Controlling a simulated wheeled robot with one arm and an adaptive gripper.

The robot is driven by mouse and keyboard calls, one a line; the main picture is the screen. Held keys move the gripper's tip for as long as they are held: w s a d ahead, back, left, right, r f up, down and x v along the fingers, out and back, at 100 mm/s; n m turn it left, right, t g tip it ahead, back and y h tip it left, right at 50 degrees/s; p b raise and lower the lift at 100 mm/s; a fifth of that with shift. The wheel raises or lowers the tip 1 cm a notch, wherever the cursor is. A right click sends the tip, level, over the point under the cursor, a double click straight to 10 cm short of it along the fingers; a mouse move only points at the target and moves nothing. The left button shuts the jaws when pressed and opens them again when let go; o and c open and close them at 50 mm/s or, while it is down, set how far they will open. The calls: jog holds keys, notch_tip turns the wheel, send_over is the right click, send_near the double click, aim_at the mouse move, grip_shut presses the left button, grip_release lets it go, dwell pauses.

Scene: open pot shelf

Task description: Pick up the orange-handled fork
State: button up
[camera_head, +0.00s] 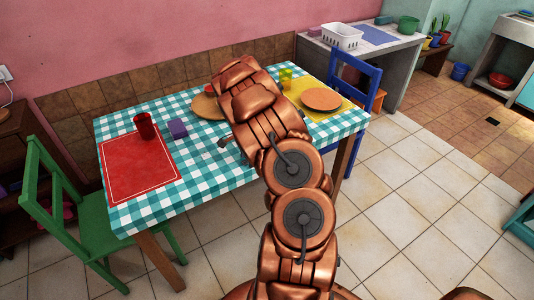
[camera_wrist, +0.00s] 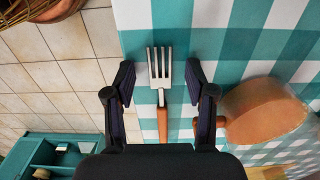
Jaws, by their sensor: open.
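The fork (camera_wrist: 161,75) lies on the teal-and-white checked cloth near the table edge in the wrist view. Its metal tines point to the top of the picture and its orange handle (camera_wrist: 162,124) points down toward my wrist. My gripper (camera_wrist: 160,78) is open, with one dark finger on each side of the fork and a gap on both sides. The fork lies between the fingers in the picture; I cannot tell the height left above it. In the head view my arm hides the fork and the gripper.
A round wooden board (camera_wrist: 262,108) lies right of the gripper.

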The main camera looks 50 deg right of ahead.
jog(key=shift+f+b, duration=0.2)
jog(key=shift+b, duration=0.1)
jog(key=shift+c, duration=0.2)
dwell(0.3)
grip_shut()
